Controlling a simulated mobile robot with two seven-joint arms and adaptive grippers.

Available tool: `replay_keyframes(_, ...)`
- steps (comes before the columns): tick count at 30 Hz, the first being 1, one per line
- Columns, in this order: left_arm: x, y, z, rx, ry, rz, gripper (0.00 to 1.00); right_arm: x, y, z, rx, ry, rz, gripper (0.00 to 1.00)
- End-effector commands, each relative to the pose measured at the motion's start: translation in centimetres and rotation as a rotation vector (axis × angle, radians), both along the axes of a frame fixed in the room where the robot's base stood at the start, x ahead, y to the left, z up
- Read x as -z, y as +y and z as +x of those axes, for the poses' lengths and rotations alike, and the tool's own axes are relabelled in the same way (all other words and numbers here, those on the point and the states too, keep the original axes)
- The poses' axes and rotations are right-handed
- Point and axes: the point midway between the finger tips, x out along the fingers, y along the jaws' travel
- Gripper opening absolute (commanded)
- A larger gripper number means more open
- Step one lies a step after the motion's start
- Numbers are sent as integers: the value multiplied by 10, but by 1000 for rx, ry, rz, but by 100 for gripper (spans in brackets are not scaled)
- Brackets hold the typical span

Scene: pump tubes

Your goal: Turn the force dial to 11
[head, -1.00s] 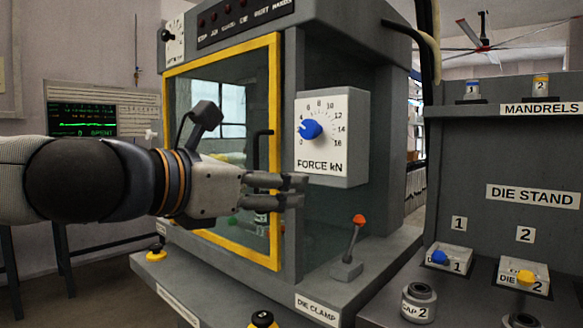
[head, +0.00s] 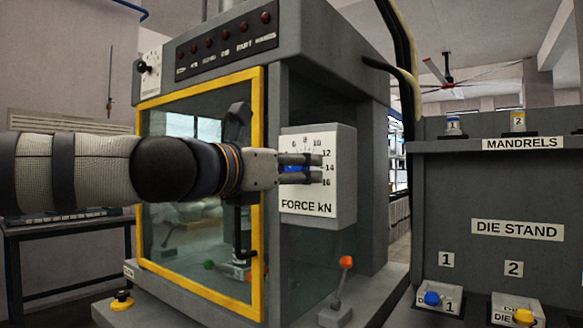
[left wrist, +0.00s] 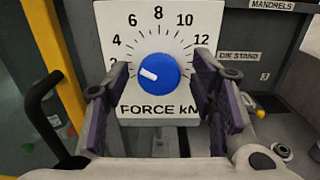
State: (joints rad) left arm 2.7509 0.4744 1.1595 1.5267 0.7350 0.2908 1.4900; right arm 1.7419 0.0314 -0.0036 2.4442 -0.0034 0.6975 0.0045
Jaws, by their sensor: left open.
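The force dial is a blue round knob (left wrist: 160,73) on a white plate (left wrist: 212,20) marked FORCE kN. My right gripper is not in view.
A yellow-framed glass door (head: 258,120) with a black handle stands left of the dial. A red-tipped lever (head: 346,264) rises below the dial box. The die stand (head: 480,190) with mandrels is to the right.

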Motion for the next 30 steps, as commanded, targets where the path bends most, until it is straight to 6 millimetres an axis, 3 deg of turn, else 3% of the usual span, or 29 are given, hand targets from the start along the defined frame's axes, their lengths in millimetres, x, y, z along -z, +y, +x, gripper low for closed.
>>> replay_keyframes(5,0,0,0,0,1,1,51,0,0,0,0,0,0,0)
replay_keyframes(12,1,0,0,0,1,1,3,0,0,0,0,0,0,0)
replay_keyframes(23,-1,0,0,0,-28,39,2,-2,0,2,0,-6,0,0)
replay_keyframes(30,-2,0,-1,0,-121,167,2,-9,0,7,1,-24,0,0)
